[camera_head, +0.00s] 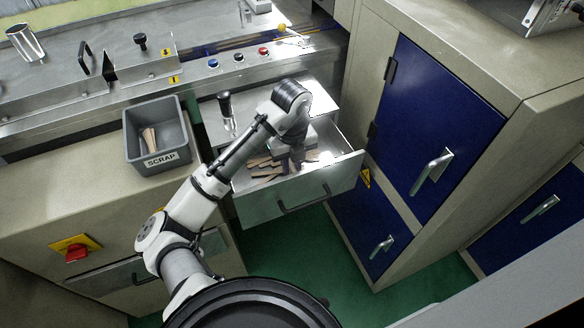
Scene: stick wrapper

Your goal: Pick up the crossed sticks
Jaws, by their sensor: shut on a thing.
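Several flat wooden sticks (262,171) lie in an open metal drawer (296,197), some of them crossing each other. My gripper (297,166) is down inside the drawer, at the right end of the sticks. It is shut on sticks there. My gripper and wrist hide much of the grasp, so I cannot tell how many sticks are between the fingers or whether they are lifted off the drawer floor.
A grey bin labelled SCRAP (184,155) with sticks in it stands on the counter left of the drawer. A black-handled tool (226,108) stands behind the drawer. A cabinet with blue doors (428,110) rises close on the right.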

